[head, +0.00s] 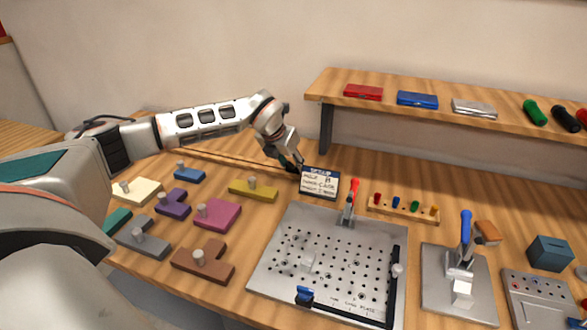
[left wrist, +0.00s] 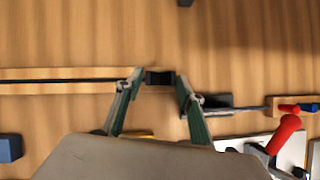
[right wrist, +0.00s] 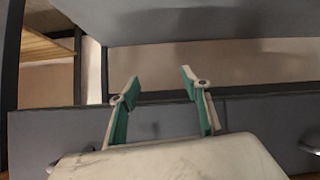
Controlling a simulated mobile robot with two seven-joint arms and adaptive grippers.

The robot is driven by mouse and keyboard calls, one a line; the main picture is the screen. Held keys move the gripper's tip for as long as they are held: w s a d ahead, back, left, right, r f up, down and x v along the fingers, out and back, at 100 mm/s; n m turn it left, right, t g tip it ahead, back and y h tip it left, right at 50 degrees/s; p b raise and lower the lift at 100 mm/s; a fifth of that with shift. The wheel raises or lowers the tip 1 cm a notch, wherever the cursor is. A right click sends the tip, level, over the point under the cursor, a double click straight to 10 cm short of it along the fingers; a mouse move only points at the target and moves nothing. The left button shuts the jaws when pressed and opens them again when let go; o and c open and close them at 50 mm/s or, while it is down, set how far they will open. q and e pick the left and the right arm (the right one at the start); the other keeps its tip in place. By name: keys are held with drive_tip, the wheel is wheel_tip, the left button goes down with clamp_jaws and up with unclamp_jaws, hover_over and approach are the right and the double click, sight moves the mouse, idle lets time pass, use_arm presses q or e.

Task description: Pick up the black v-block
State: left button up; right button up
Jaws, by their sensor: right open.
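The black v-block (left wrist: 160,78) is a small dark block on the wooden bench, seen in the left wrist view. My left gripper (left wrist: 160,84) has its green-padded fingertips on either side of it, with almost no gap. I cannot tell whether the pads touch or grip it. In the head view my left gripper (head: 291,166) is low at the back of the bench, just left of the setup card (head: 320,182), and the block is not clear there. My right gripper (right wrist: 158,90) is open and empty, before a grey surface in the right wrist view.
A thin wooden strip (left wrist: 60,81) runs left from the block. The perforated plate (head: 275,265) with a red-handled clamp (head: 351,198) stands in front of the card. Coloured knobbed pieces, such as the yellow one (head: 247,187), lie to the left. A raised shelf (head: 430,108) is at the back right.

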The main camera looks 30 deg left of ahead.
sight(292, 169)
use_arm(q)
drive_tip(key=shift+w+f, duration=0.25)
drive_tip(key=shift+f, duration=0.15)
drive_tip(key=c, duration=0.8)
drive_tip(key=shift+r, duration=0.1)
wheel_tip(292, 169, up, 10)
